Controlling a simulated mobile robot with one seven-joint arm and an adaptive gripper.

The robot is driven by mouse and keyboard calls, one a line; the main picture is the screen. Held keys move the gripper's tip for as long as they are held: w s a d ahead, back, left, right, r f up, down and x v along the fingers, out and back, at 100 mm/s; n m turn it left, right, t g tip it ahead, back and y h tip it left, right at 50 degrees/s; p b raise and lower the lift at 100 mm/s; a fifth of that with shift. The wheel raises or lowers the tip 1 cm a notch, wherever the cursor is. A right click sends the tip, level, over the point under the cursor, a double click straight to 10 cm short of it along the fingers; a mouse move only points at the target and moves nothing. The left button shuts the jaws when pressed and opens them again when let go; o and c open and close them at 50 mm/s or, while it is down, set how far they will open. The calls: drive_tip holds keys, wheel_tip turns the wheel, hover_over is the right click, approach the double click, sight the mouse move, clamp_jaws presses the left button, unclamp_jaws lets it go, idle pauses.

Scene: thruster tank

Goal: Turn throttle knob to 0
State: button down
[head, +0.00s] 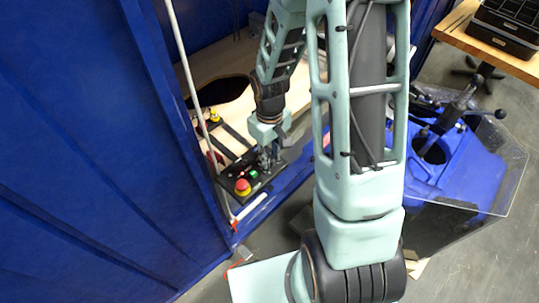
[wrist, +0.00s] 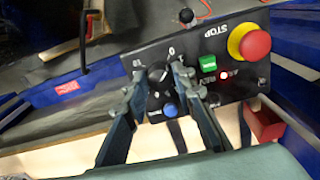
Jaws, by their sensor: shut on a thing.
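The throttle knob (wrist: 158,74) is a dark round knob on a black control panel (wrist: 225,28), seen in the wrist view with a white 0 above it and a 10 to its left. My gripper (wrist: 160,82) has its two fingers on either side of the knob and is shut on it. The knob's pointer is hard to make out. In the head view my gripper (head: 268,158) reaches down to the panel (head: 262,178), and the knob is hidden there.
Blue tank walls (head: 80,150) stand close on the left. A wooden table (head: 470,30) is at the upper right.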

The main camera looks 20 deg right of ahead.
sight(270, 159)
drive_tip(key=shift+n, duration=0.5)
drive_tip(key=c, duration=1.6)
unclamp_jaws()
wheel_tip(270, 159, up, 12)
drive_tip(key=shift+s, duration=0.1)
